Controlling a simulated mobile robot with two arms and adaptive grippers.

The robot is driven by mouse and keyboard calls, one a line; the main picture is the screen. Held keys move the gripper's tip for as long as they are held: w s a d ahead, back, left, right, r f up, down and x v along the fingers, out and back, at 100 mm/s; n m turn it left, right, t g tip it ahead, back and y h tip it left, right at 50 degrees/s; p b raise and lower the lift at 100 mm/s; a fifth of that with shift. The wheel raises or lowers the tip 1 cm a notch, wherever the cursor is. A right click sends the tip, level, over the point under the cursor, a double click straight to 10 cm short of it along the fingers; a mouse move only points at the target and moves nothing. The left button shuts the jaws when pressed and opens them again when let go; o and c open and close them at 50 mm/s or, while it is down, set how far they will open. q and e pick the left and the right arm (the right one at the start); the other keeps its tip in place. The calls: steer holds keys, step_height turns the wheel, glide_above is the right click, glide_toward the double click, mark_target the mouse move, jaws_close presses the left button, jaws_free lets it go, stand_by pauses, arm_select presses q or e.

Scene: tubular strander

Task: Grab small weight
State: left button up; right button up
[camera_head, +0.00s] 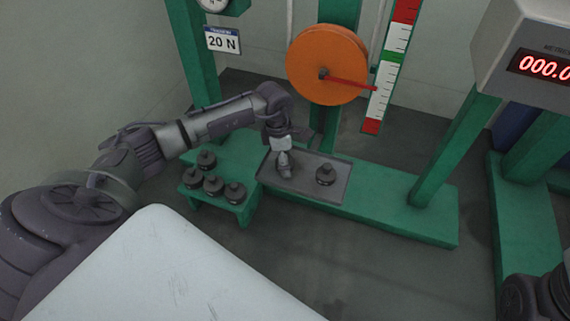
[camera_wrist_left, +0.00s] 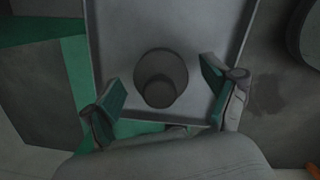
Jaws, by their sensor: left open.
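In the left wrist view, a round dark weight (camera_wrist_left: 160,73) stands on the tray (camera_wrist_left: 205,22), seen from above between the open fingers of my left gripper (camera_wrist_left: 163,88). No finger visibly touches it. My right gripper is not visible.
Several dark weights (camera_head: 213,185) stand on a low green stand (camera_head: 248,206) left of the tray. Behind the tray are an orange disc (camera_head: 310,62) with a red pointer and a coloured scale (camera_head: 392,65). A green post (camera_head: 452,150) rises at the right.

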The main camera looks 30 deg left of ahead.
arm_select(q)
steer(key=shift+r, duration=0.1)
jaws_close()
stand_by(0.3)
